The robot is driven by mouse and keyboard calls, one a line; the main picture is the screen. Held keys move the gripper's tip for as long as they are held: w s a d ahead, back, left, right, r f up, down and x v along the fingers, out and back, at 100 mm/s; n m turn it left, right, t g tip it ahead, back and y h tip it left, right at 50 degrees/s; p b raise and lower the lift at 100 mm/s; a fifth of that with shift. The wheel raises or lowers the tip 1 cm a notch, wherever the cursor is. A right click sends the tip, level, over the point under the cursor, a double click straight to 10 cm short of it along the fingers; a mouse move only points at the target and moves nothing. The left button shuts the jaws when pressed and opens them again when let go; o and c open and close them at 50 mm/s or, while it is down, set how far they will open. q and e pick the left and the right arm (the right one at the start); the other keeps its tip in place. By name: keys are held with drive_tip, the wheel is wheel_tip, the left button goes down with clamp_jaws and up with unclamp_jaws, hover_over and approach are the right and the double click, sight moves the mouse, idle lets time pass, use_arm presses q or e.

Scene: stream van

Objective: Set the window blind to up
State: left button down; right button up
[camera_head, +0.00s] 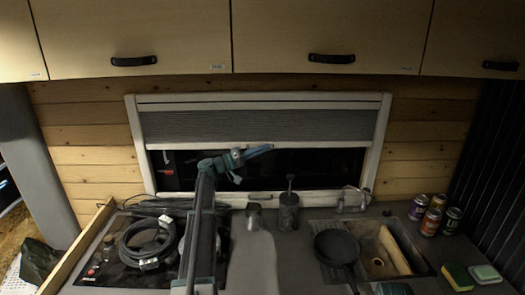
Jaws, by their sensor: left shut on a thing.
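The window blind (265,125) is a grey pleated shade in a white window frame (138,160). It covers about the upper half of the window, and its pale bottom bar (310,145) runs level across the opening. Dark glass (310,165) shows below the bar. My left gripper (252,153) is at the middle of the bottom bar, shut on the blind there. The gripper hides the exact point of contact.
Below the window are coiled black cables (148,243), a dark canister (288,212), a tap (353,200), a black pan (337,247) and a sink (385,250). Several cans (432,220) and a sponge (458,278) stand right. Cupboards (325,30) overhang the window.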

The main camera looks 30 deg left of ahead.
sight(262, 132)
use_arm(q)
wheel_tip(262, 132, up, 7)
drive_tip(key=p, duration=0.6)
drive_tip(key=shift+r, duration=0.2)
use_arm(e)
wheel_tip(262, 132, up, 7)
use_arm(q)
drive_tip(key=shift+f, duration=0.1)
drive_tip(key=c, duration=1.2)
unclamp_jaws()
drive_tip(key=shift+a, duration=0.1)
drive_tip(key=b+v, duration=0.3)
drive_tip(key=v, duration=1)
drive_tip(key=shift+s+a+f, duration=0.2)
drive_tip(key=shift+s+a, duration=0.05)
drive_tip(key=shift+s, duration=0.05)
use_arm(e)
wheel_tip(262, 132, down, 3)
drive_tip(key=shift+r, duration=0.1)
